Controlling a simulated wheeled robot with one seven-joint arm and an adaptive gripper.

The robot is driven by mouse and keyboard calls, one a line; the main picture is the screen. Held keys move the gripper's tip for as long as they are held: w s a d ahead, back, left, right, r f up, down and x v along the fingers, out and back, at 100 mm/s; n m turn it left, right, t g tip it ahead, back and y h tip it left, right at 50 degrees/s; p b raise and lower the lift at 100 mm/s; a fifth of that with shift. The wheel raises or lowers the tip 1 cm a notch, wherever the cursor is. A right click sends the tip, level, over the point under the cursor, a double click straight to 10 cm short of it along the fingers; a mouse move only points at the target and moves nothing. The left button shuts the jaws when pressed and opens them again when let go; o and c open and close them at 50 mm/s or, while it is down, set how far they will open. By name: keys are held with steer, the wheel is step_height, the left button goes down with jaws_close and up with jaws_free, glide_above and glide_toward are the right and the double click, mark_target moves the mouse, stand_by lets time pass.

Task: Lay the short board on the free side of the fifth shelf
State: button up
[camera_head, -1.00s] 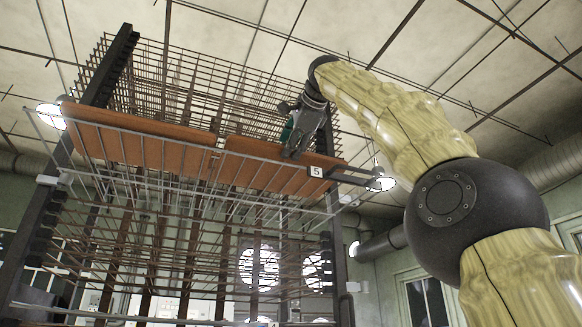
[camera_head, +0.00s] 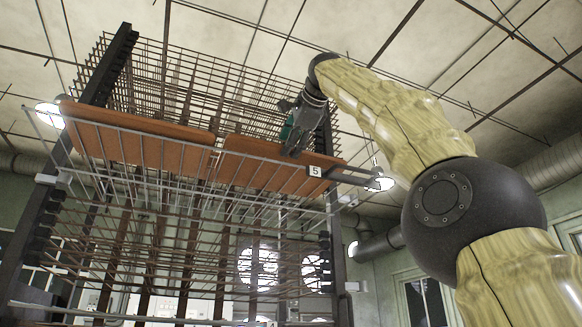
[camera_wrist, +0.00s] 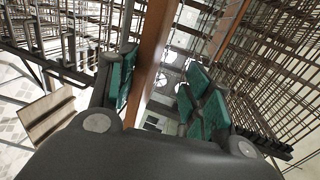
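The fifth shelf (camera_head: 180,171) is a wire shelf high on the rack, with a white "5" tag at its right front. An orange-brown board (camera_head: 140,141) lies along its left side. Another orange-brown board (camera_head: 262,162), which looks shorter, lies on the right side, with a narrow gap between the two. My gripper (camera_head: 291,140) is above the right board, at its edge. In the wrist view, my gripper (camera_wrist: 160,95) has its green pads apart, with a brown board (camera_wrist: 152,48) seen edge-on between them. The right pads stand clear of it; contact at the left pad cannot be told.
Dark posts (camera_head: 108,65) and dense wire grids surround the shelf at the sides and back. More wire shelves lie below. A bracket with a lamp (camera_head: 380,183) sticks out at the right front. A pale plank (camera_wrist: 48,115) shows at the left of the wrist view.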

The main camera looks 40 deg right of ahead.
steer(key=shift+s, duration=0.1)
steer(key=shift+b+v, duration=0.55)
steer(key=shift+v, duration=2.15)
steer(key=o, duration=0.6)
steer(key=shift+c, duration=0.2)
